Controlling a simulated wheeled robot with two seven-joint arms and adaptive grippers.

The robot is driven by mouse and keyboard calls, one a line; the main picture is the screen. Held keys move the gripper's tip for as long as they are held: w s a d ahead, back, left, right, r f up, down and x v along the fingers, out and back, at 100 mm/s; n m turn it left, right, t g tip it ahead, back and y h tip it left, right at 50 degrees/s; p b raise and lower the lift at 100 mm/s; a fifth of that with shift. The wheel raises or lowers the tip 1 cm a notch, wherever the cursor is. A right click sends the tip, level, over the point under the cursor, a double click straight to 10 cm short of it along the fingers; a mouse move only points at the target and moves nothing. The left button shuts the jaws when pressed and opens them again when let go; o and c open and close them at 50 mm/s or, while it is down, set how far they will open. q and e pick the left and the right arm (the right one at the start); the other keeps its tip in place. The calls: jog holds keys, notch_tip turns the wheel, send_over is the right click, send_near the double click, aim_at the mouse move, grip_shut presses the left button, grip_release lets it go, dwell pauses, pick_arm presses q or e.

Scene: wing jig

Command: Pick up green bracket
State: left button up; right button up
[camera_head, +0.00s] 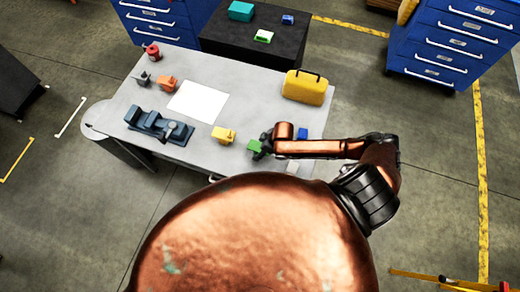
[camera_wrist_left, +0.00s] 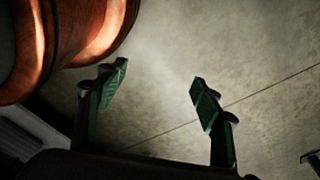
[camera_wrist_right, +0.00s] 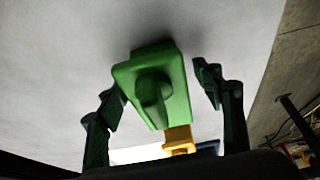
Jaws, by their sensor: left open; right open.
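The green bracket (camera_head: 254,146) stands on the grey table near its front edge, just left of my right gripper (camera_head: 263,143) in the head view. In the right wrist view, the green bracket (camera_wrist_right: 152,88) shows between the two open fingers of my right gripper (camera_wrist_right: 165,100), with a rounded boss facing the camera. Gaps show on both sides, and I cannot tell how far in it lies. My left gripper (camera_wrist_left: 155,98) is open and empty above the bare floor in the left wrist view; it does not show in the head view.
A yellow bracket (camera_head: 223,135) stands left of the green one, and a blue block (camera_head: 302,133) lies right. A dark blue fixture (camera_head: 160,127), white sheet (camera_head: 198,102), orange part (camera_head: 167,83) and yellow case (camera_head: 305,87) share the table (camera_head: 225,75). A black table (camera_head: 258,48) stands behind.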

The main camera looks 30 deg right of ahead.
jog(key=shift+c, duration=0.7)
jog(key=c, duration=1.3)
pick_arm(q)
jog(key=shift+s, duration=0.45)
pick_arm(e)
jog(key=shift+c, duration=0.5)
pick_arm(q)
jog(key=shift+w, duration=0.1)
